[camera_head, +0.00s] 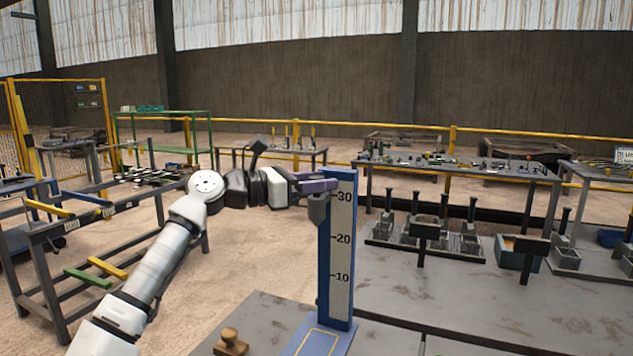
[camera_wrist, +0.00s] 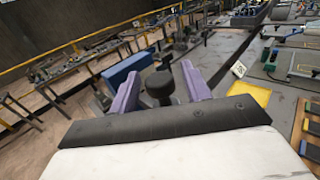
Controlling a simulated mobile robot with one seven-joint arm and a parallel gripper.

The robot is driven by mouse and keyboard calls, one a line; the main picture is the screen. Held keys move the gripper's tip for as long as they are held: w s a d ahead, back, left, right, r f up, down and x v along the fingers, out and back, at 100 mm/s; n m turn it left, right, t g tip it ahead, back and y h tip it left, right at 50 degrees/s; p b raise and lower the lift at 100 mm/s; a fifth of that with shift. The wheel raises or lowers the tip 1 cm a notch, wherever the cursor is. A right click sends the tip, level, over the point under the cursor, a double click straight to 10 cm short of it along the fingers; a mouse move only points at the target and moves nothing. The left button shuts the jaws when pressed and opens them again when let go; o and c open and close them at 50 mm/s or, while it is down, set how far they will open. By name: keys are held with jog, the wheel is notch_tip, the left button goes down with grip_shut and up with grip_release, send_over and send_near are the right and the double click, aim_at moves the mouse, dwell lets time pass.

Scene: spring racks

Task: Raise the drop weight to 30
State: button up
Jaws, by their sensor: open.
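The drop weight (camera_head: 318,209) is a dark grey piece on the left side of a tall blue post (camera_head: 325,262). The post's white scale (camera_head: 341,255) is marked 10, 20 and 30. The weight's upper part is about level with the 30 mark. My gripper (camera_head: 320,186), with purple fingers, is at the weight's top, near the post's upper end. In the wrist view my gripper (camera_wrist: 160,84) is open, with a dark round knob (camera_wrist: 160,88) between its fingers. I cannot tell whether the fingers touch it. The blue post (camera_wrist: 127,68) stands beside the left finger.
The post stands on a blue base (camera_head: 318,341) on a grey table (camera_head: 268,312). A small wooden stamp-like object (camera_head: 229,340) lies front left. Grey bins with dark upright handles (camera_head: 408,228) stand to the right. A rack with coloured bars (camera_head: 90,275) is at left.

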jog(key=b+v, duration=0.3)
jog(key=v, duration=1.1)
jog(key=shift+b, duration=0.35)
